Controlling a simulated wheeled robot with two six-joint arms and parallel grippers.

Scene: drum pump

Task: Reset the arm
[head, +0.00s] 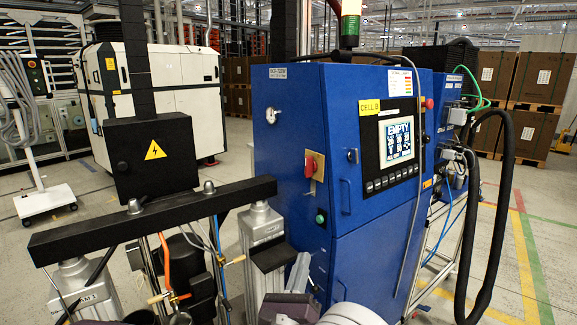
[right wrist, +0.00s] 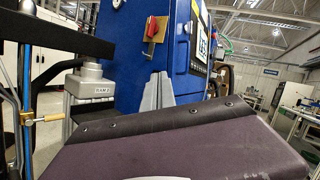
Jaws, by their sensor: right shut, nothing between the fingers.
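My right gripper (head: 299,272) is low in the middle of the head view, in front of the blue cabinet (head: 290,140). Its grey fingers are together with nothing between them. In the right wrist view the shut fingers (right wrist: 158,92) stand up beyond my dark purple wrist housing, in front of the blue cabinet (right wrist: 145,70). No contact with the cabinet can be made out. The cabinet has a red rotary switch (head: 311,166) on a yellow plate and a screen (head: 396,141) reading "EMPTY". My left gripper is not in view.
A black crossbar (head: 150,222) on two grey rams spans the left front, with a black box (head: 152,155) above and hoses below. The ram marked RAM 2 (right wrist: 92,88) is close left of my right gripper. A thick black hose (head: 497,220) hangs at right.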

